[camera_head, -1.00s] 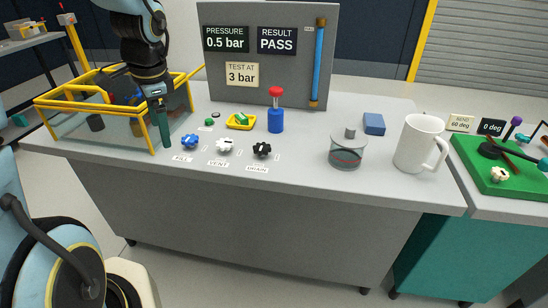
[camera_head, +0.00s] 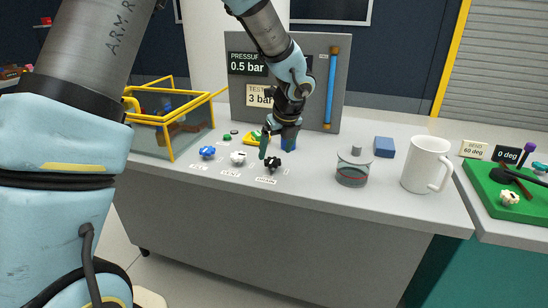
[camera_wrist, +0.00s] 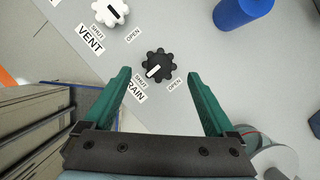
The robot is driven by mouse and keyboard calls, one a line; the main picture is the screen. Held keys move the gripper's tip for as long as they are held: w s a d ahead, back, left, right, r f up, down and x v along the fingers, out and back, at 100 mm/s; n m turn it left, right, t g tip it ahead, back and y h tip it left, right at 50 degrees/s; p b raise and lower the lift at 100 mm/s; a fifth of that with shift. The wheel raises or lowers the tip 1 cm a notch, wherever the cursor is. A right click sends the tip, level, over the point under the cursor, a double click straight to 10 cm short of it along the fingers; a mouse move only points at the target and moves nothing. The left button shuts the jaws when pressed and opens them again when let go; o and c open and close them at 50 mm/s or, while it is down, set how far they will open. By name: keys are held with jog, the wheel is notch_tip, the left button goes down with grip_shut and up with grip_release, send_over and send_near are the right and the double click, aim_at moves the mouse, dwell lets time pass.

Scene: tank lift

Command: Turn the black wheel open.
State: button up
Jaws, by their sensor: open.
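The black wheel (camera_head: 272,164) is a lobed knob on the grey bench top, the rightmost of three. In the wrist view the black wheel (camera_wrist: 160,62) has a white mark pointing down-left, towards its SHUT label (camera_wrist: 140,88); its OPEN label (camera_wrist: 175,84) is down-right. The DRAIN label (camera_head: 266,180) is in front of it, partly covered by a finger in the wrist view. My gripper (camera_head: 276,150) is open and empty, pointing down above the wheel. In the wrist view my gripper's green fingertips (camera_wrist: 157,74) lie either side of the wheel, apart from it.
A white wheel (camera_head: 238,158) and a blue wheel (camera_head: 207,153) stand to the left. A blue cylinder (camera_wrist: 242,10) is behind the black wheel. A lidded glass pot (camera_head: 353,170) and white mug (camera_head: 427,166) stand to the right. A yellow-framed bin (camera_head: 170,132) is at the left.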

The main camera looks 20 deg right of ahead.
aim_at(272, 160)
jog(key=shift+x, duration=1.9)
jog(key=shift+w, duration=0.1)
jog(key=shift+c, duration=0.3)
jog(key=c, duration=1.3)
